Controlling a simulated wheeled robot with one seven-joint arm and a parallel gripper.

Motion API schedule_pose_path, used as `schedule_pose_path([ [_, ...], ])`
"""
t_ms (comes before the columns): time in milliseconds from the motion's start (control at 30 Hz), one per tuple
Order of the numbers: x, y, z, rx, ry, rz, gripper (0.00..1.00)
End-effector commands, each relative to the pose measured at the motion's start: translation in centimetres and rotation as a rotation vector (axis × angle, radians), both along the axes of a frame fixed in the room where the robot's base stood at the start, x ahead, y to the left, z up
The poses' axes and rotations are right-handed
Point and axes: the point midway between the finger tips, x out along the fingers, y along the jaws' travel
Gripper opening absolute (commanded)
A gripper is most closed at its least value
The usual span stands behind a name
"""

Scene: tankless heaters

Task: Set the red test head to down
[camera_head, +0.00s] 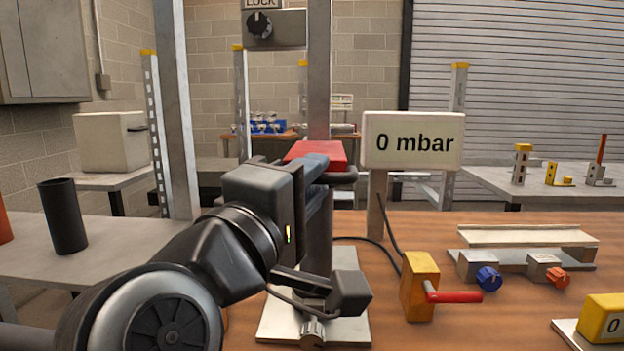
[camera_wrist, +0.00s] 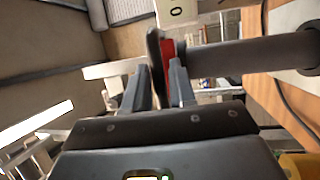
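The red test head (camera_head: 316,152) sits high on a dark post (camera_head: 318,230) that rises from a pale base plate (camera_head: 350,260). Its red top looks roughly level in the head view. My gripper (camera_head: 335,176) is right at the head, with dark fingers at and just below the red part. In the wrist view my gripper's fingers (camera_wrist: 160,80) stand close on either side of a dark edge and the red head (camera_wrist: 168,48). The fingers are partly closed and appear to hold it; the contact faces are hidden. The dark post runs off to the right there.
A "0 mbar" display (camera_head: 413,139) stands just right of the head. A yellow block with a red lever (camera_head: 452,297), a blue knob (camera_head: 488,279), an orange knob (camera_head: 557,278) and a yellow box (camera_head: 604,318) occupy the wooden bench's right. A black cylinder (camera_head: 63,216) stands left.

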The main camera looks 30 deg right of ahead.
Motion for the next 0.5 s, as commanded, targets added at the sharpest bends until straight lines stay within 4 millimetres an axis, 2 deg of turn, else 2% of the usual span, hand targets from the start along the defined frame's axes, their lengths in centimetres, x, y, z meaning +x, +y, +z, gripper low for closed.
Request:
schedule_pose_path([
  [300, -2.6, 4.4, -1.0, -0.001, 0.001, 0.007, 0.25],
  [500, -3.5, 5.8, -1.2, 0.000, 0.000, 0.003, 0.25],
])
